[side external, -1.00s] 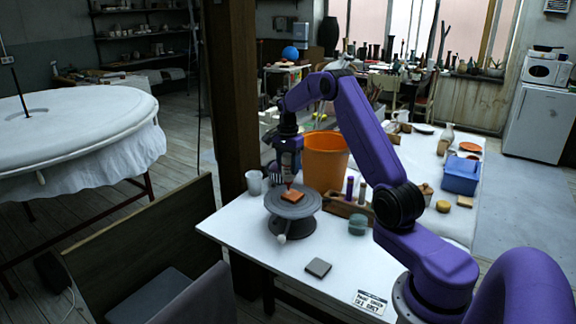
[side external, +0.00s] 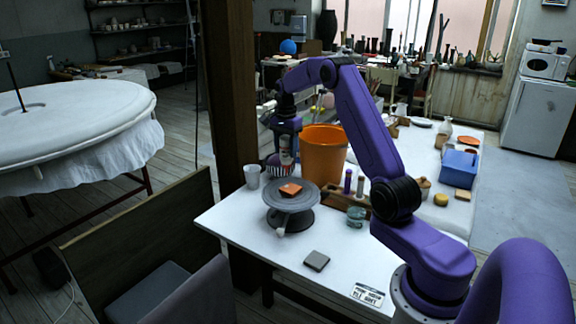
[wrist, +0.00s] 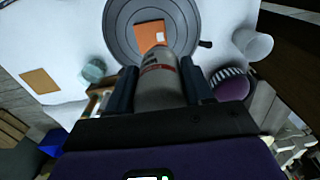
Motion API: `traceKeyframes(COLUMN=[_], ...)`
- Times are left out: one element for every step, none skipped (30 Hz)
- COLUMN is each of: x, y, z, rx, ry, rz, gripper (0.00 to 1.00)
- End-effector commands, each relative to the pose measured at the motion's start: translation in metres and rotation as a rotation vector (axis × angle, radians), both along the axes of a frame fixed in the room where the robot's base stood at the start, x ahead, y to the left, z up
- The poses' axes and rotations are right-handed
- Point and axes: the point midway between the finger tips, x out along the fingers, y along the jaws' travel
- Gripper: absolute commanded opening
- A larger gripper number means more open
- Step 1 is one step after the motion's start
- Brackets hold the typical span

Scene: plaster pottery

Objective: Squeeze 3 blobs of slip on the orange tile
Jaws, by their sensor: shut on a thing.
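The orange tile (side external: 290,190) lies on a round grey turntable (side external: 305,202) on the white table. In the wrist view the tile (wrist: 146,36) shows near the top with a small pale spot at its right part, perhaps a blob of slip; I cannot count blobs surely. My gripper (side external: 286,150) is shut on a grey-white bottle (wrist: 160,88) with a red mark. It holds the bottle (side external: 286,158) above and behind the tile, clear of it. The bottle's tip is hard to make out.
An orange bucket (side external: 323,155) stands close to the right of my gripper. A whitish cup (side external: 252,177) is left of the turntable. A purple striped bowl (wrist: 231,86) stands behind. A wooden rack (side external: 345,199), a glass jar (side external: 355,217) and a grey square (side external: 316,260) lie right and in front.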

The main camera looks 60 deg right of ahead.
Motion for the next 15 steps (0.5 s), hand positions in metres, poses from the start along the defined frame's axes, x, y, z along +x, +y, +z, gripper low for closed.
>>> traceKeyframes(x=[0.0001,0.0001,0.0001,0.0001,0.0001,0.0001,0.0001,0.0001,0.0001,0.0000,-0.0003,-0.0013,-0.0025,-0.0042,-0.0071], y=[-0.0001,0.0000,0.0000,0.0000,0.0000,0.0000,0.0000,0.0000,-0.0001,0.0000,0.0002,0.0008,0.0016,0.0027,0.0044], z=[0.0002,0.0001,0.0001,0.0001,0.0001,0.0001,0.0001,0.0001,0.0001,0.0000,-0.0001,-0.0007,-0.0014,-0.0024,-0.0043], rx=[0.000,0.000,0.000,0.000,0.000,0.000,0.000,0.000,0.000,0.000,0.000,0.000,0.000,0.000,0.001], ry=[-0.001,0.000,-0.001,-0.001,-0.001,-0.001,-0.001,-0.001,-0.001,0.000,0.000,0.000,0.000,0.000,0.001], rz=[0.000,0.000,0.000,0.000,0.000,0.000,0.000,0.000,0.000,0.000,0.000,0.000,0.000,0.000,0.000], gripper=[0.42,0.42,0.42,0.42,0.42,0.42,0.42,0.42,0.42,0.42,0.42,0.42,0.42,0.42,0.42])
